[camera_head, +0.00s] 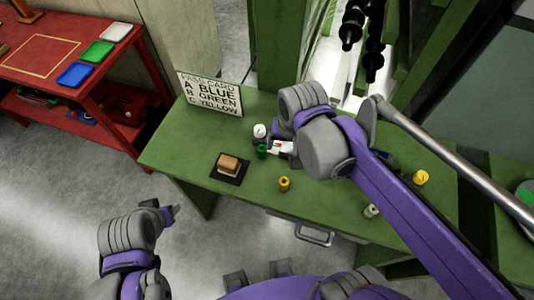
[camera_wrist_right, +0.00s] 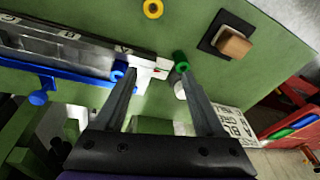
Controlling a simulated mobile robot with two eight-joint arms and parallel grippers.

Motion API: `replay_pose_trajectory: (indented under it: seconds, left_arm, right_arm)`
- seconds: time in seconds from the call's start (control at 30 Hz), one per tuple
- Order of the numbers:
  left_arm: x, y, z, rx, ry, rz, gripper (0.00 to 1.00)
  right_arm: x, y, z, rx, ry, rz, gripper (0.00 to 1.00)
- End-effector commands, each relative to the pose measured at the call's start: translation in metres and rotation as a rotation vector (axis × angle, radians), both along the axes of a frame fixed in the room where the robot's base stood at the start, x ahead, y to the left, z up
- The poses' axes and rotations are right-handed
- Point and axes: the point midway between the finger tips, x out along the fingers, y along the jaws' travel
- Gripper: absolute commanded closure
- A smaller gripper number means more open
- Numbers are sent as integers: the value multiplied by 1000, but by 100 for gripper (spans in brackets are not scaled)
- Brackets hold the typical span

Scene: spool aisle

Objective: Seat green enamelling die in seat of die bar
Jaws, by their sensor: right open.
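The green enamelling die (camera_head: 262,152) stands on the green bench, left of my right gripper (camera_head: 279,147) in the head view. In the right wrist view the green die (camera_wrist_right: 181,62) is at the tip of the right-hand finger. My right gripper (camera_wrist_right: 158,76) is open, its fingers wide apart. The die bar (camera_wrist_right: 75,42), a long dark and grey bar with letters, runs in from the left. Its white end (camera_wrist_right: 150,66) lies beyond the space between the fingertips. A blue die (camera_wrist_right: 118,70) is by the left-hand fingertip. My left gripper (camera_head: 168,211) hangs off the bench's front; its jaw state is unclear.
A pass card (camera_head: 211,94) reads A blue, B green, C yellow. A brown block (camera_head: 229,163) sits on a dark pad. A yellow ring-shaped piece (camera_head: 284,184) stands near the front edge. A white round container (camera_head: 259,131) stands behind the green die. A red table (camera_head: 100,75) is at left.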

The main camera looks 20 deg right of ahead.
Motion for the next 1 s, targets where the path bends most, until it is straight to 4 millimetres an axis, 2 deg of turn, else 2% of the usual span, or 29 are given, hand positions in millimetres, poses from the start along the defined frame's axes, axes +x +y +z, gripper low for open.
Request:
replay_pose_trajectory:
  seconds: [0.03, 0.1, 0.2, 0.33, 0.47, 0.7, 1.0]
  left_arm:
    - [-2, 0, -5, 0, 4, 0, 50]
    - [-3, 0, -9, 0, 6, 0, 50]
    - [-4, 0, -12, 0, 8, 0, 50]
    - [-5, 0, -14, 0, 10, 0, 50]
    - [-5, 0, -15, 0, 10, 0, 50]
    - [-7, 0, -19, 0, 13, 0, 50]
    - [-7, 0, -20, 0, 13, 0, 50]
  right_arm:
    - [14, 8, -1, 8, 45, -41, 29]
    - [29, 16, 0, 16, 101, -109, 29]
    - [45, 27, -1, 16, 165, -186, 29]
    - [57, 35, -3, 12, 213, -250, 29]
    - [61, 38, -11, 9, 231, -273, 29]
    - [61, 38, -48, 10, 230, -273, 29]
    - [64, 40, -75, 10, 228, -272, 29]
